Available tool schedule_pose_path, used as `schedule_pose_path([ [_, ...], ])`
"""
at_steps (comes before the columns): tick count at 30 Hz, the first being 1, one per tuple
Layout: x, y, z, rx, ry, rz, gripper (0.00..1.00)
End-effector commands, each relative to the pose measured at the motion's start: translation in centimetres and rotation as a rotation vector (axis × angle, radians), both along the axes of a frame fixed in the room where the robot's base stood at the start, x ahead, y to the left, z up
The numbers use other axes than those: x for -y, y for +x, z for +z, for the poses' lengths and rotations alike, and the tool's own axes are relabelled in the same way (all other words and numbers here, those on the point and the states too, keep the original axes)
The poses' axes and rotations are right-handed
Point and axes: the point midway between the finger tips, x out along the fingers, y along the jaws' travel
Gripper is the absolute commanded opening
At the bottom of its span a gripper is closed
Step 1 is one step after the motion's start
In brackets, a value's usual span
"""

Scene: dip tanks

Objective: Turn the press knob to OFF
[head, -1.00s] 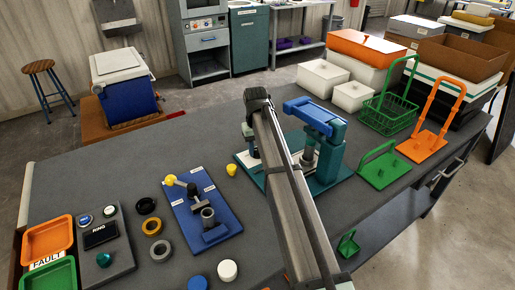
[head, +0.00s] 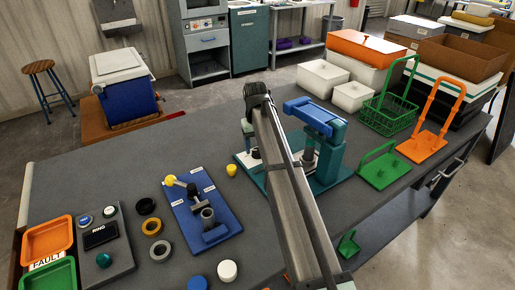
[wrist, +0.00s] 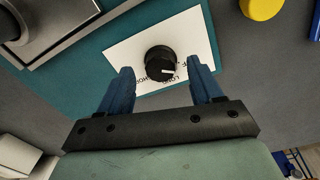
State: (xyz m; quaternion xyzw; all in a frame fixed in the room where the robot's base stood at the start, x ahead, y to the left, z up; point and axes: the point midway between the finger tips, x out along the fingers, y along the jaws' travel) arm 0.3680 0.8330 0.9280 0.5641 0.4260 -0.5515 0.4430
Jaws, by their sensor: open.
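The press (head: 328,140) is teal with a blue top and stands on a teal base at the middle of the bench. In the wrist view its knob (wrist: 160,64) is round and black with a white pointer mark toward the picture's right. The knob sits on a white label plate (wrist: 137,50) with upside-down lettering, partly covered by the knob and my fingers. My gripper (wrist: 161,68) is open, with one blue finger on each side of the knob; I cannot tell whether either touches it. In the head view my arm hides part of the press base.
A blue fixture board (head: 222,225) with a yellow-knobbed lever lies left of the press. A small yellow piece (head: 232,170) stands between them. A green holder (head: 383,168) and a green basket (head: 387,112) stand to the right. The bench behind the fixture board is clear.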

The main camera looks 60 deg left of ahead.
Motion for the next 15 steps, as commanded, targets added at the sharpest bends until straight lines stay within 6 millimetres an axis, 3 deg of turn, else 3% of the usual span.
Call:
schedule_pose_path([
  [15, -0.2, -0.2, 9.6, 0.0, 0.002, 0.0, 0.65],
])
